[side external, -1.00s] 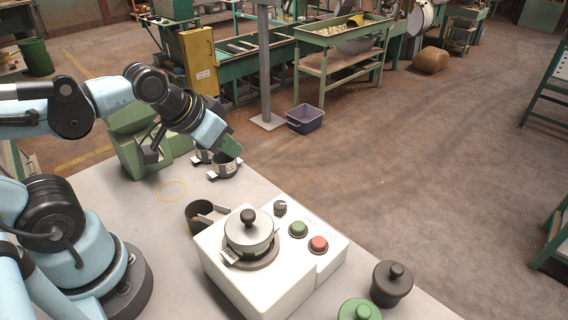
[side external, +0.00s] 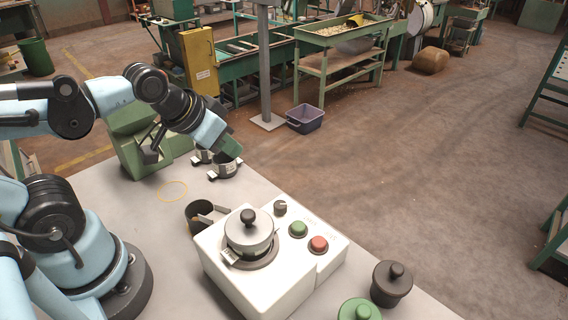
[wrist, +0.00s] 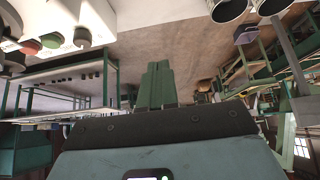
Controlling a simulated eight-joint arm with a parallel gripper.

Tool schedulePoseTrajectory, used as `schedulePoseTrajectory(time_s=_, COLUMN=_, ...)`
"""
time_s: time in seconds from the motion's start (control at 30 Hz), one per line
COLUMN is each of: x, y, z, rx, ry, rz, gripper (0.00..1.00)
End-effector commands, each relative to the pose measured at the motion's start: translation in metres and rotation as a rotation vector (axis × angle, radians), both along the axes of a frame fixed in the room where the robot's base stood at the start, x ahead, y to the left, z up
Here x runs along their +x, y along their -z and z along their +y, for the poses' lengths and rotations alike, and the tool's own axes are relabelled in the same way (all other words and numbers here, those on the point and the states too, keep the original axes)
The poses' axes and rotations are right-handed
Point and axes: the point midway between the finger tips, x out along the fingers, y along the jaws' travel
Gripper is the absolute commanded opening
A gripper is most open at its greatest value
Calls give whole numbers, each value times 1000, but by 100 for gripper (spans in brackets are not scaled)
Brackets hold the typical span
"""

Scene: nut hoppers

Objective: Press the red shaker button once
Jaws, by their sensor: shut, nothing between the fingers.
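The red shaker button (side external: 318,244) sits on the top right of the white shaker box (side external: 225,268), beside a green button (side external: 298,229). The red button also shows at the upper left of the wrist view (wrist: 31,46). My gripper (side external: 232,148) is over the far side of the table, up and left of the box in the side view, well apart from the button. Its green fingers (wrist: 158,84) are together in the wrist view, with nothing between them.
A lidded metal pot (side external: 249,232) and a dark knob (side external: 280,207) are on the box. A dark cup (side external: 199,215) stands left of it, and small labelled cups (side external: 223,167) stand below my gripper. A dark lidded jar (side external: 391,284) and a green lid (side external: 359,310) are at the front right.

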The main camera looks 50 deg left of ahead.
Motion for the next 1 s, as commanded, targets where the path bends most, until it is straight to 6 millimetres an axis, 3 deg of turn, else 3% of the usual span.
schedulePoseTrajectory(time_s=0.13, x=3, y=-3, z=-9, rx=21, ry=51, rz=0, gripper=0)
schedulePoseTrajectory(time_s=0.23, x=9, y=-7, z=-26, rx=61, ry=148, rz=-2, gripper=0)
schedulePoseTrajectory(time_s=0.5, x=22, y=-24, z=-106, rx=242, ry=557, rz=-34, gripper=0)
schedulePoseTrajectory(time_s=0.7, x=19, y=-34, z=-166, rx=368, ry=833, rz=-79, gripper=0)
schedulePoseTrajectory(time_s=0.83, x=15, y=-38, z=-193, rx=424, ry=952, rz=-105, gripper=0)
schedulePoseTrajectory(time_s=1.0, x=11, y=-40, z=-210, rx=459, ry=1028, rz=-124, gripper=0)
